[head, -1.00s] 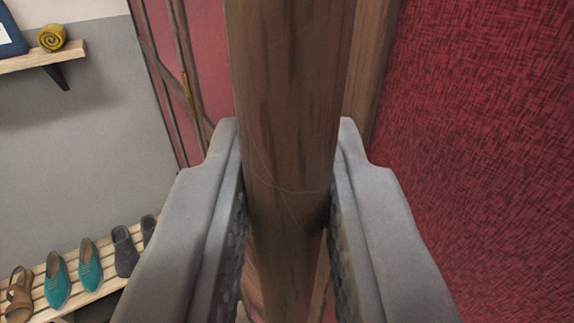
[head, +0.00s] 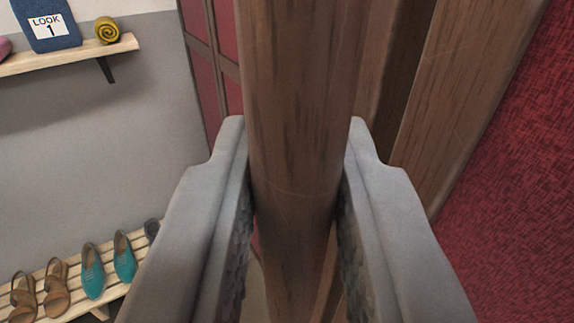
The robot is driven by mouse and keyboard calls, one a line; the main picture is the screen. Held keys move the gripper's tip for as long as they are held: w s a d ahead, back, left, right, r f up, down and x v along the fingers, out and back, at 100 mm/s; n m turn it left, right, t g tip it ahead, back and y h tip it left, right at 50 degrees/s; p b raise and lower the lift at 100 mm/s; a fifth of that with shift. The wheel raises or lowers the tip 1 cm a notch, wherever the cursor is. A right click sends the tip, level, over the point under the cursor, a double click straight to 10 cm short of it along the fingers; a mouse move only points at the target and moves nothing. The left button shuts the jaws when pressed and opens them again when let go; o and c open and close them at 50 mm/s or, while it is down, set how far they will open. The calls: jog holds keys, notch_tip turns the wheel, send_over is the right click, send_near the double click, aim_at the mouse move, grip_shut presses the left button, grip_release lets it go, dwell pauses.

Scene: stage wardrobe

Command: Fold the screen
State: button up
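The screen shows as red cloth panels in brown wooden frames. A round wooden post (head: 298,100) of it stands upright in the middle of the view, between the two fingers of my gripper (head: 297,205). The fingers are closed in against the post from both sides. A red panel (head: 500,170) with a wide wooden frame edge (head: 465,85) stands at the right, angled away from the post. Another red panel with thin wooden bars (head: 222,70) shows behind, to the left of the post. The post's lower end is hidden by my fingers and the picture edge.

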jog(key=o, duration=0.3)
jog(key=shift+s, duration=0.1)
jog(key=s, duration=1.7)
jog(key=shift+s+d, duration=0.1)
jog(key=shift+d, duration=0.25)
jog(key=w, duration=1.1)
jog(key=w+r, duration=0.1)
jog(key=w, duration=0.5)
jog(key=shift+w+a, duration=0.15)
jog(key=shift+a, duration=0.2)
